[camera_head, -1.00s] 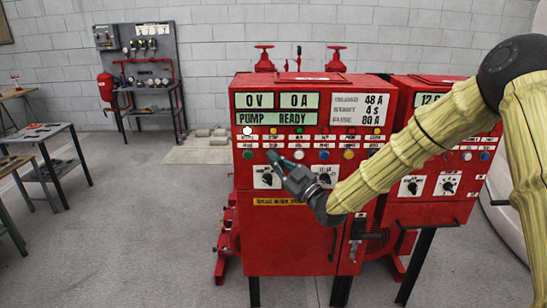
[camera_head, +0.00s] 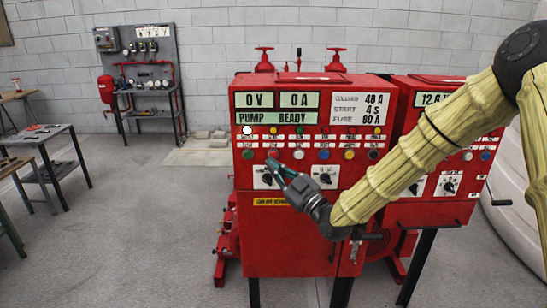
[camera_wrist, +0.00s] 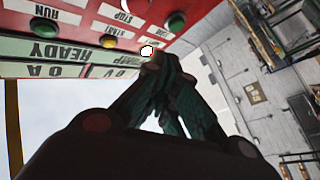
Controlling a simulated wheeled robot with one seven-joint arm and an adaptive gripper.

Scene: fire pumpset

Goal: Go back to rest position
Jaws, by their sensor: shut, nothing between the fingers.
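My gripper (camera_head: 273,160) is in front of the left red control panel (camera_head: 290,225), near its rows of small buttons and lamps. In the wrist view my gripper (camera_wrist: 160,62) has its fingers together at the tips, with nothing between them. The panel shows "0 V", "0 A" and "PUMP READY" on its displays (camera_head: 276,108). A white lamp (camera_head: 247,130) is lit at its left. In the wrist view the panel appears upside down, with a green button (camera_wrist: 176,22) near the fingertips. I cannot tell whether the fingertips touch the panel.
A second red panel (camera_head: 450,215) stands at the right, partly behind my arm. A grey table (camera_head: 40,140) stands at the left. A gauge board (camera_head: 143,50) stands by the back wall. The floor (camera_head: 150,240) left of the panels is clear.

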